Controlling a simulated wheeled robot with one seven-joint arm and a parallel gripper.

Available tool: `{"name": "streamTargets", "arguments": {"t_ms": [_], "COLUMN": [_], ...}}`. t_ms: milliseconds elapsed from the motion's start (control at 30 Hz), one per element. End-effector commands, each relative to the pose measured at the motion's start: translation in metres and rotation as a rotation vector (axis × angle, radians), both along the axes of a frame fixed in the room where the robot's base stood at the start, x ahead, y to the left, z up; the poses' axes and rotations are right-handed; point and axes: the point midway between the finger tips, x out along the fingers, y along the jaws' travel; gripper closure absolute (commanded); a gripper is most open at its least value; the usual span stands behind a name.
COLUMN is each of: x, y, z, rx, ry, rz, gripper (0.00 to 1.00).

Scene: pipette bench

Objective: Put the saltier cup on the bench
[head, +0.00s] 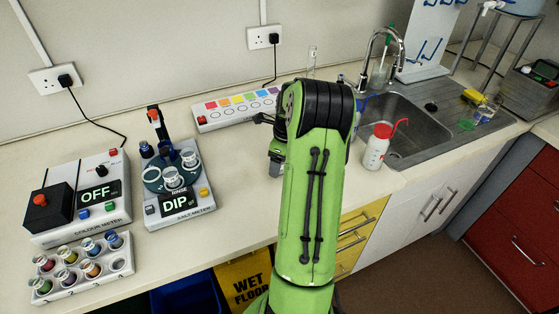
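The salt meter (194,209) stands on the bench (235,205) at left of centre, its screen reading "DIP" below a "RINSE" label. Two small clear cups sit on its round dark platform (151,180): a front cup (172,177) and a back right cup (190,159). Nothing visible tells which is saltier. My gripper (276,161) is low over the bench, right of the meter and apart from the cups. My arm largely hides it, so its fingers and anything between them cannot be made out.
A colour meter (95,208) reading "OFF" and a rack (72,284) of several coloured vials stand at left. A strip with coloured squares (232,107) lies behind. A sink (405,120) and wash bottle (376,149) are right. Bench between salt meter and my arm is clear.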

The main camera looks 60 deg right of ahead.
Motion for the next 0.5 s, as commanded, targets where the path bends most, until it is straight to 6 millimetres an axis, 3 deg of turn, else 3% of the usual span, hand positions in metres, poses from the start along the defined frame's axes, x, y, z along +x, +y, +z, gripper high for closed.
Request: {"name": "streamTargets", "arguments": {"t_ms": [267,500], "x": [-0.001,-0.009], "y": [-0.001,-0.004], "z": [0.011,0.074], "rx": [-0.003,-0.005], "ry": [-0.002,-0.003], "rz": [0.000,-0.002], "gripper": [0.31,0.31]}}
